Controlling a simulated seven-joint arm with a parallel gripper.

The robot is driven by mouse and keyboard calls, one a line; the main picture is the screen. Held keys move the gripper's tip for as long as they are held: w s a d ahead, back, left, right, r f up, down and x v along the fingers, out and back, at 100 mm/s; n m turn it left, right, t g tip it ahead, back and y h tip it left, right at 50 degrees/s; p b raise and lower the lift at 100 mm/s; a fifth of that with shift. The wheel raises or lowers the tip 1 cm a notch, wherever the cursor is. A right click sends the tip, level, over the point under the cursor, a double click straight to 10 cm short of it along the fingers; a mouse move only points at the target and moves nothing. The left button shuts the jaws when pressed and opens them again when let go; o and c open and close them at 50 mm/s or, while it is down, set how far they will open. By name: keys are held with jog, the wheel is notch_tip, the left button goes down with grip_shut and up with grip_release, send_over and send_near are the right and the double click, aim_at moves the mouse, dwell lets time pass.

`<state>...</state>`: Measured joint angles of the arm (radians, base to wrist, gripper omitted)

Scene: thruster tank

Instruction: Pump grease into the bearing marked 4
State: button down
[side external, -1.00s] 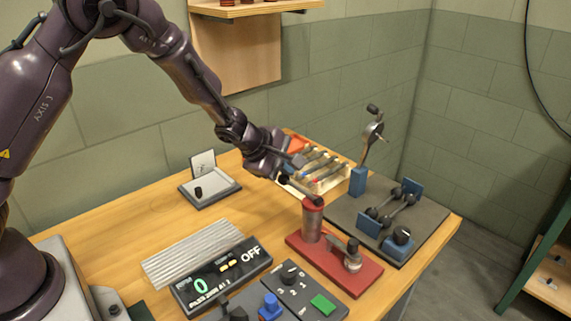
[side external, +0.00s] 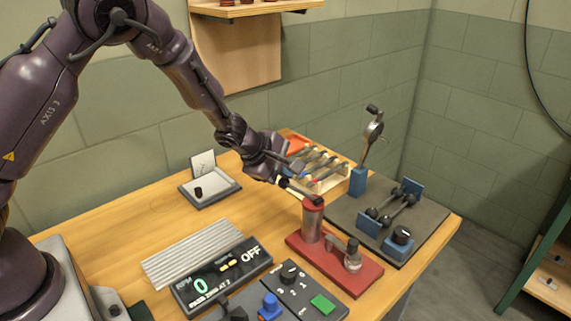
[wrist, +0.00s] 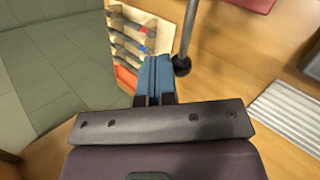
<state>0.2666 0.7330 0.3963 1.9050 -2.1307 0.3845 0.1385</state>
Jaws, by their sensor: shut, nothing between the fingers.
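A grease pump (side external: 312,222) stands on a red base plate (side external: 338,268), with an upright cylinder and a red top. A pale lever ending in a dark knob (side external: 282,183) slopes up from its top toward the left. My gripper (side external: 296,165) is shut and empty, close beside the knob. In the wrist view my gripper's blue fingers (wrist: 154,62) are together, and the lever's black knob (wrist: 182,65) is just right of them. I cannot tell whether they touch. A selector dial (side external: 290,272) with numbers around it is at the front. No bearing's number 4 is legible.
A rack of tools (side external: 318,165) stands behind my gripper. A display (side external: 222,275) reads 0 and OFF. The wood between the ribbed plate (side external: 193,252) and the small tray (side external: 208,190) is free.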

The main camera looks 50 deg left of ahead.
jog(key=shift+f, duration=0.1)
dwell(0.7)
jog(key=shift+d+r, duration=0.25)
jog(key=shift+r, duration=0.65)
jog(key=shift+d+r, duration=0.2)
jog(key=shift+r, duration=0.7)
jog(key=shift+d+r, duration=0.25)
jog(key=shift+r, duration=0.65)
notch_tip(320, 180, up, 5)
send_over(293, 189)
jog(key=shift+f, duration=0.1)
